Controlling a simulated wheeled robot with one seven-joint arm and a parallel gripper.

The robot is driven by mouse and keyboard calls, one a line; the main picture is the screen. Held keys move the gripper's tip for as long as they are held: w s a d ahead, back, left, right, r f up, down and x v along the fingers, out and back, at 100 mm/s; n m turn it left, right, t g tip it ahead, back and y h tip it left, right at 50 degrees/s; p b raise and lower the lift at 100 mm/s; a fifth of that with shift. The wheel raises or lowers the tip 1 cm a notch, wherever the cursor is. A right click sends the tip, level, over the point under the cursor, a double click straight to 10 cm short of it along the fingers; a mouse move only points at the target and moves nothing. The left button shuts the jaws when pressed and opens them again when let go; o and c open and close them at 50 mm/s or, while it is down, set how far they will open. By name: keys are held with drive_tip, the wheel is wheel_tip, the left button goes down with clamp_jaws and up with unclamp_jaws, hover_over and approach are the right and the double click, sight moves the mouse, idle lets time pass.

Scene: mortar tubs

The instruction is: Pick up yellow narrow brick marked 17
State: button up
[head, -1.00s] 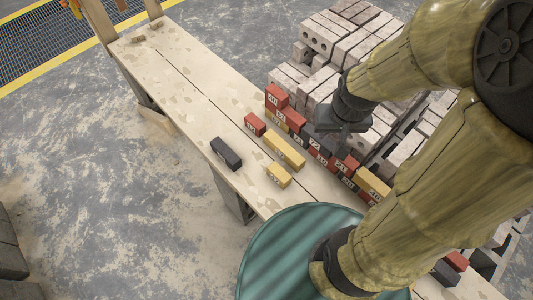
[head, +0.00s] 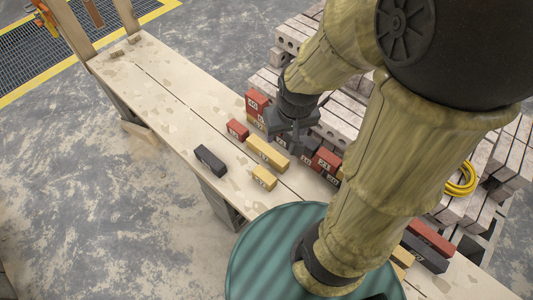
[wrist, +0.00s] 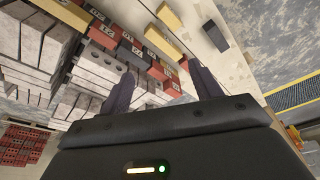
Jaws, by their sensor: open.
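Several yellow bricks show in the head view, and I cannot read 17 for certain on any of them. A long narrow yellow brick (head: 268,153) lies on the plank bench, and a short yellow brick (head: 264,178) lies in front of it. The long yellow brick also shows in the wrist view (wrist: 166,42), beyond the fingers. My gripper (head: 293,143) is open and empty above the brick row at the bench's back edge, right of the long yellow brick. In the wrist view my gripper (wrist: 163,88) has its fingers spread. My arm hides part of the row.
A dark brick (head: 210,160) and a small red brick (head: 237,130) lie on the bench (head: 170,100). Stacked red bricks (head: 257,101) stand beside my gripper. Grey block stacks (head: 295,38) rise behind. The bench's far left is mostly clear.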

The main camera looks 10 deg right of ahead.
drive_tip(key=w+f+n+g+b, duration=0.2)
drive_tip(key=w+f+n+b, duration=0.25)
drive_tip(key=w+f, duration=0.6)
drive_tip(key=n+b, duration=0.2)
drive_tip(key=b, duration=0.2)
hover_over(267, 148)
wheel_tip(267, 148, down, 9)
drive_tip(key=shift+w+g, duration=0.1)
drive_tip(key=shift+g, duration=0.2)
wheel_tip(267, 148, down, 12)
drive_tip(key=shift+f, duration=0.1)
